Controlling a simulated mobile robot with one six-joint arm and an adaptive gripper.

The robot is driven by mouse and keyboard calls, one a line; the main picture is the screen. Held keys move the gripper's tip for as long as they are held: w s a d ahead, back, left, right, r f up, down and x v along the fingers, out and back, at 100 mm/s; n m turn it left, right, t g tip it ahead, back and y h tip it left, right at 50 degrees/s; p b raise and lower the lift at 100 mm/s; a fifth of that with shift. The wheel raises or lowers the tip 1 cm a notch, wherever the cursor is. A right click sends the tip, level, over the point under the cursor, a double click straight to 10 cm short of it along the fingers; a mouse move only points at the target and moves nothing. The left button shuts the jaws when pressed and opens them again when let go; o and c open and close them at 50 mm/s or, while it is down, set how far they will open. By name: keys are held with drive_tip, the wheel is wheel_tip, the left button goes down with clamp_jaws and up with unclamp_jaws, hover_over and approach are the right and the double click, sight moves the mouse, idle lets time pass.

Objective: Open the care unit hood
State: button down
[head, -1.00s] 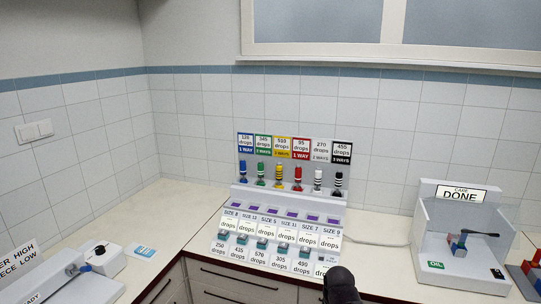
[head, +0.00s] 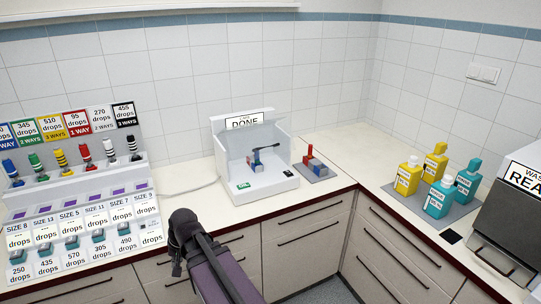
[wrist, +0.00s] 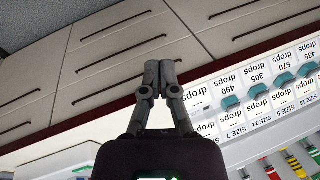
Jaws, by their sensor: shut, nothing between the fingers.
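My gripper (wrist: 160,62) is shut and empty in the wrist view, in front of the drawers and counter edge. In the head view my dark arm stands left of and nearer than the care unit, apart from it.
A red and blue block on a grey pad (head: 316,171) sits right of the care unit. Yellow and teal bottles (head: 437,197) and a grey machine (head: 510,225) are farther right.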

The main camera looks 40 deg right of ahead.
drive_tip(key=w+d+r+m+t+b, duration=0.15)
drive_tip(key=w+d+m+t, duration=0.35)
drive_tip(key=d+m, duration=0.55)
drive_tip(key=w+d+r+m+t+b, duration=0.1)
drive_tip(key=w+d+r+m+t, duration=0.45)
drive_tip(key=d, duration=0.75)
drive_tip(key=s+d+r+m+t+h+b, duration=0.1)
drive_tip(key=s+d+m+h, duration=0.2)
drive_tip(key=d+m, duration=0.6)
drive_tip(key=s+d+r+m+t+h+b, duration=0.1)
drive_tip(key=s+d+m+h, duration=0.3)
drive_tip(key=d, duration=1.3)
drive_tip(key=r+m, duration=0.1)
drive_tip(key=m, duration=0.3)
drive_tip(key=shift+s+d+m+t, duration=0.25)
drive_tip(key=shift+s+m+t, duration=0.05)
drive_tip(key=shift+m+t, duration=0.1)
drive_tip(key=shift+w, duration=0.15)
drive_tip(key=b, duration=0.1)
approach(266, 156)
drive_tip(key=x, duration=0.4)
drive_tip(key=shift+w+d+r+p, duration=0.1)
drive_tip(key=shift+w+r+p, duration=0.2)
drive_tip(key=shift+r+p, duration=0.5)
drive_tip(key=shift+w+d+r+p, duration=0.15)
drive_tip(key=shift+w+r+p, duration=0.15)
drive_tip(key=shift+r+p, duration=0.45)
